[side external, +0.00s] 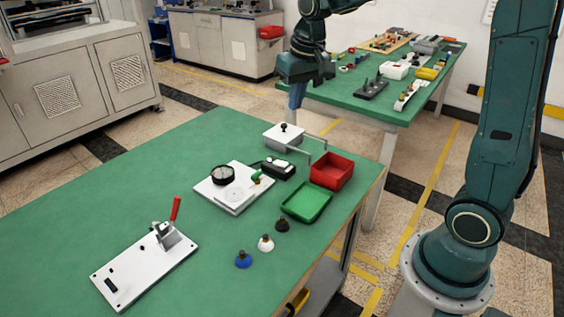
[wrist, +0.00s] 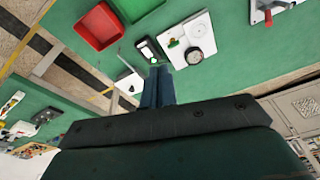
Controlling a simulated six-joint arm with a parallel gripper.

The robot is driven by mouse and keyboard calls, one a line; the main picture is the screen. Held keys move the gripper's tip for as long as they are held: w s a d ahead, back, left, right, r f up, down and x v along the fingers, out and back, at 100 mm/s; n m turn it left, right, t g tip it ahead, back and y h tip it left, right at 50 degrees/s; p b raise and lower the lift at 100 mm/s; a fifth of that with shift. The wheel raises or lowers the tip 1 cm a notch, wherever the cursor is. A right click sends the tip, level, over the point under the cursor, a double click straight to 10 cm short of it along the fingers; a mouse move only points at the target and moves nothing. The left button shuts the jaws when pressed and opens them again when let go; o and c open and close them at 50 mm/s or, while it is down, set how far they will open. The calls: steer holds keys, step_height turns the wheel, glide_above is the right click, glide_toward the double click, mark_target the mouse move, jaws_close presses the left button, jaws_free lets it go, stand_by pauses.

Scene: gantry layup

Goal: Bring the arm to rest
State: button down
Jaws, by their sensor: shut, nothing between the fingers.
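My gripper (side external: 297,95) hangs from my teal arm at the upper middle of the side view, above the far end of the green table (side external: 110,195). Its blue fingers point down and are shut with nothing between them. In the wrist view the closed fingers of my gripper (wrist: 157,82) show in the middle, clear of the objects. They partly hide what lies behind them.
A red bin (side external: 331,171), green tray (side external: 306,202), white plate with a round dial (side external: 234,188), white box (side external: 284,136) and several small knobs stand on the table. A clamp with a red handle (side external: 176,208) is at front left. A second cluttered table (side external: 345,102) stands behind.

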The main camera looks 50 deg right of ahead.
steer(key=s+a+r+n+t, duration=0.1)
steer(key=s+a, duration=0.2)
steer(key=s, duration=0.8)
steer(key=s+a+r+n+t, duration=0.1)
steer(key=s+a+n+t, duration=0.1)
steer(key=s, duration=0.9)
steer(key=shift+s+a, duration=0.25)
steer(key=shift+a, duration=0.5)
